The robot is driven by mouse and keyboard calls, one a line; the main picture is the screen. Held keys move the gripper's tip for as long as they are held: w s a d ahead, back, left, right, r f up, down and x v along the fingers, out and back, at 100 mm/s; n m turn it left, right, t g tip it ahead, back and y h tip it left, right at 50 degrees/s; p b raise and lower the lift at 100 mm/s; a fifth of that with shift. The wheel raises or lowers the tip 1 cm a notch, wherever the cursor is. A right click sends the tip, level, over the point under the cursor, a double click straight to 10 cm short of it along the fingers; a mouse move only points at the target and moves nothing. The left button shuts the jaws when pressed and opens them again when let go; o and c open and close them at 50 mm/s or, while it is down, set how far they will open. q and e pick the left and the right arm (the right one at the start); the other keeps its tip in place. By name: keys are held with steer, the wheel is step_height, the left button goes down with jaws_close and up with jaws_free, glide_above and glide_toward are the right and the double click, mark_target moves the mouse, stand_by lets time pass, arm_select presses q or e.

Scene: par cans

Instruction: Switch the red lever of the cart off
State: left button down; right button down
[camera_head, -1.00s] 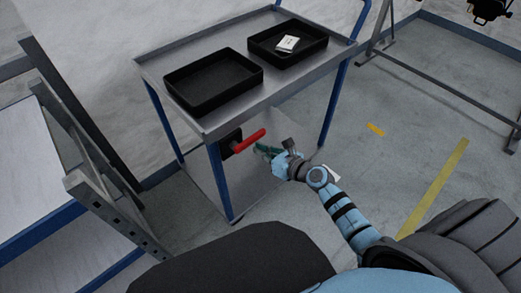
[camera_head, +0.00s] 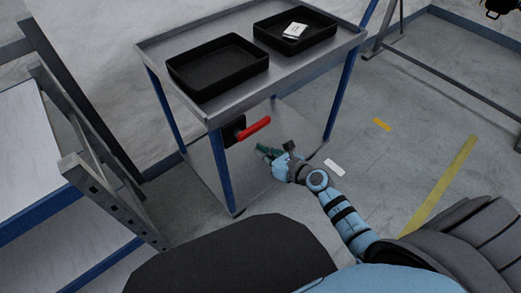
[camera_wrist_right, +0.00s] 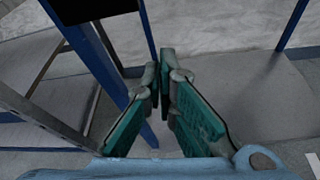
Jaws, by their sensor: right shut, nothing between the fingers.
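The red lever (camera_head: 255,128) sticks out from a black plate (camera_head: 234,132) on the cart's near end, just below the top shelf. It points to the right and slightly up in the picture. My right gripper (camera_head: 262,151) is below the lever and apart from it, with nothing held. In the right wrist view its green fingers (camera_wrist_right: 166,92) are shut and empty. The lever does not show there; a black shape (camera_wrist_right: 92,8), probably the plate, shows at the top left. My left gripper is not in view.
The cart (camera_head: 205,108) has blue legs and carries two black trays; a white item (camera_head: 295,30) lies in the farther one. A metal rack (camera_head: 100,190) stands close on the left. Open floor (camera_head: 405,130) with yellow marks lies to the right.

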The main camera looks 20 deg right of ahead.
steer(key=p+v, duration=0.2)
steer(key=v, duration=0.7)
steer(key=shift+s+r, duration=0.35)
steer(key=shift+a, duration=0.1)
